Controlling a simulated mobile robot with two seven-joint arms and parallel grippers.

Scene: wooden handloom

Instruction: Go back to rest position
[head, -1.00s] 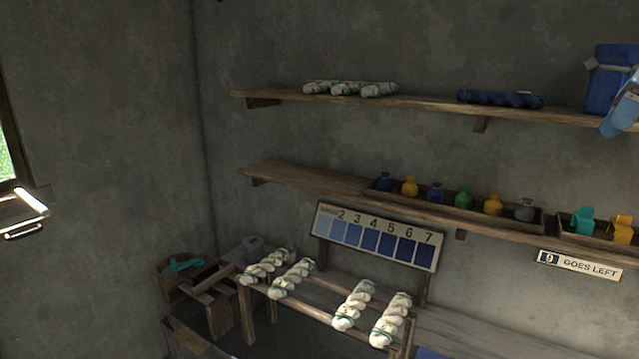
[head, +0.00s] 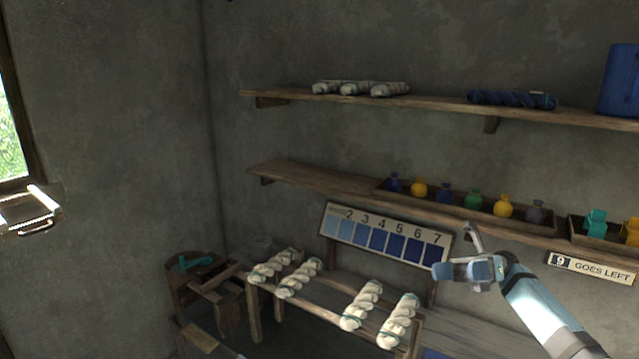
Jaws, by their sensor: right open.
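My right gripper (head: 458,252) is in the right half of the head view, its arm coming up from the lower right. Its jaws are open and nothing shows between them. It is in front of the lower right end of the numbered blue shade card (head: 385,238), overlapping it in the picture. A dark blue container (head: 622,80) stands at the right end of the top shelf (head: 440,105), clear of the gripper. My left gripper is not in view.
The lower shelf (head: 310,178) carries several coloured bottles in a tray. Pale twisted skeins (head: 362,305) hang on a wooden rack below the card. A "9 GOES LEFT" sign (head: 592,268) is at right. A wooden bucket (head: 185,283) stands left of the rack.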

